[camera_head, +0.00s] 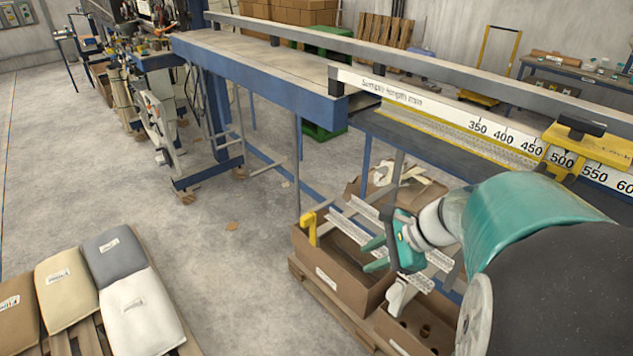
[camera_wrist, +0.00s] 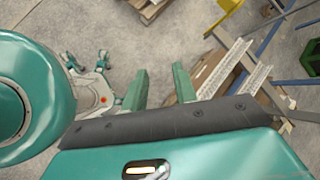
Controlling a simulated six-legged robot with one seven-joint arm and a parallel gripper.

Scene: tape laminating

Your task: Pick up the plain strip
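Two long pale strips lie side by side on supports over an open cardboard box in the head view. The near strip (camera_head: 349,228) and the far strip (camera_head: 362,208) both run behind my gripper. In the wrist view the two strips (camera_wrist: 224,69) (camera_wrist: 258,79) lie to the right of my fingers. Both look speckled, and I cannot tell which is the plain one. My gripper (camera_head: 374,254) is above the box area, its green fingers apart with nothing between them. In the wrist view my gripper (camera_wrist: 160,86) is also open and apart from the strips.
The cardboard box (camera_head: 335,276) stands on a pallet, with a yellow bracket (camera_head: 310,229) at its left corner. A long bench with a length scale (camera_head: 480,127) stands behind. Filled sacks (camera_head: 115,255) lie on a pallet at left.

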